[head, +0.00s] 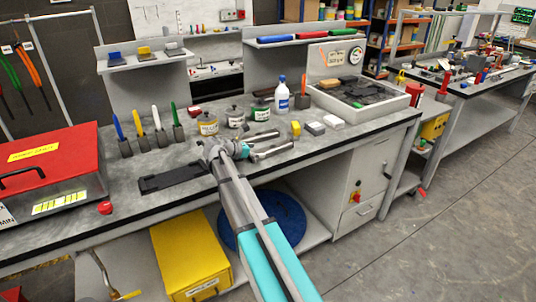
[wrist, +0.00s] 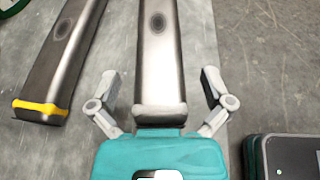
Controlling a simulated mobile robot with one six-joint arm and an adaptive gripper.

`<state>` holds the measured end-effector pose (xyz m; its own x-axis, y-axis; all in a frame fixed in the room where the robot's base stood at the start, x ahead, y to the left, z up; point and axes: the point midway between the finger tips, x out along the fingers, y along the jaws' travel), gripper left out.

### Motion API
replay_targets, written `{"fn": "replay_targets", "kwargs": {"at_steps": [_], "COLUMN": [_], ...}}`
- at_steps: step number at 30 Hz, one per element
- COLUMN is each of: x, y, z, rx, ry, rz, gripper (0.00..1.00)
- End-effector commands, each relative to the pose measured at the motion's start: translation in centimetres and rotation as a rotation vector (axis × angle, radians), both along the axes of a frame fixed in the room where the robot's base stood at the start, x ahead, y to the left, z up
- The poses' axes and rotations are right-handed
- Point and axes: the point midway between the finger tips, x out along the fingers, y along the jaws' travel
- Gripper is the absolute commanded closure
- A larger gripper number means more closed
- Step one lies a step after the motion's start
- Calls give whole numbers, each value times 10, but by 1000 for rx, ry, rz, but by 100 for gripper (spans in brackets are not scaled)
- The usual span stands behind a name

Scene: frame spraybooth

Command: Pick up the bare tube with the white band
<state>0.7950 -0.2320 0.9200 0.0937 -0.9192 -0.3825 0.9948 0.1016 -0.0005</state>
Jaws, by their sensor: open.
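The bare tube with the white band (wrist: 160,60) is a grey metal tube lying along the middle of the wrist view. Its white band (wrist: 160,113) is at its near end, just in front of my teal gripper body. My gripper (wrist: 160,82) is open, with one finger on each side of the tube and a gap on both sides. A second metal tube with a yellow band (wrist: 40,108) lies to the left. In the head view my gripper (head: 240,150) is over the bench, by the front tube (head: 273,150); the other tube (head: 262,136) lies behind.
Small blocks (head: 315,128) lie to the right. A dark flat tray (head: 172,179) and a red box (head: 50,160) are to the left. The bench front edge (head: 330,150) is close.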

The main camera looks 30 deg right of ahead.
Motion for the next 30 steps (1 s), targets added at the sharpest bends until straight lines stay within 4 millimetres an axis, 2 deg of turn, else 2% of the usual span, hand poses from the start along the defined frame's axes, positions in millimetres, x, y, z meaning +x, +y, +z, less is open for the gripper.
{"fn": "replay_targets", "kwargs": {"at_steps": [3,8,25,26,30], "x": [2,3,3,3,3], "y": [-14,-23,-25,-25,-25], "z": [-8,-11,-10,-10,-10], "rx": [0,0,0,0,0], "ry": [0,-1,-1,-1,-1], "rz": [-3,-1,-1,-1,-1], "gripper": [0,0,0,4,30]}}
